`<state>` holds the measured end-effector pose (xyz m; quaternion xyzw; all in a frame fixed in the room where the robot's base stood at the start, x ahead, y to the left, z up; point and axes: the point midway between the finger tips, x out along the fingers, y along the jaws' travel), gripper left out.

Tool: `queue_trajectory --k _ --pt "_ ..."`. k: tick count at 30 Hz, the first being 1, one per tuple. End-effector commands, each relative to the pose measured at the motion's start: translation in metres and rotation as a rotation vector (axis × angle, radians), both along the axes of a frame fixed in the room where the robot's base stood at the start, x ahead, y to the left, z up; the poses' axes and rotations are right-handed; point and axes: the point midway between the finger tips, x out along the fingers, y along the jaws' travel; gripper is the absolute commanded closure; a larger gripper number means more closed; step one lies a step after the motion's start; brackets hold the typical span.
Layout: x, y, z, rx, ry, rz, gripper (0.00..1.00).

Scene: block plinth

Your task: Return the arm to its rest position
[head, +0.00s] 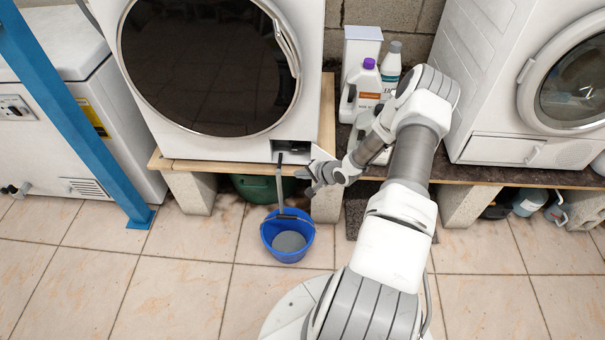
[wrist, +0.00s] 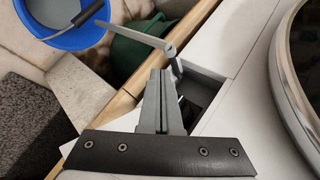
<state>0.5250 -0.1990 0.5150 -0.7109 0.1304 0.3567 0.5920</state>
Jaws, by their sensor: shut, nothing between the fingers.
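My arm reaches up from the bottom of the head view, bends at the elbow, and comes down left toward the front of the washing machine (head: 230,150). My gripper (head: 308,176) is by the lower right corner of that machine, at about the plinth edge. In the wrist view its fingers (wrist: 163,80) are together with nothing between them. They point at the small open recess (head: 292,147) low on the machine's front. A grey hose-like piece (head: 280,185) runs from the recess down into the blue bucket (head: 267,240). Whether my fingers touch it, I cannot tell.
The bucket stands on the tiled floor with grey contents. Bottles (head: 366,88) stand on the plinth right of the washing machine, close behind my forearm. A dryer (head: 500,100) is at right, a blue post (head: 75,110) at left. The floor at front left is clear.

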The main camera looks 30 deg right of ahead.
Motion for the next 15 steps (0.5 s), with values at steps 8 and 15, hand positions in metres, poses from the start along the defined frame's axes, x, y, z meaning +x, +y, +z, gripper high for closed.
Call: queue_trajectory --k 8,15 --pt "0.0001 0.0039 0.0036 0.000 0.000 0.003 1.00" --pt "0.0004 0.0038 0.0048 -0.005 0.000 0.005 1.00"
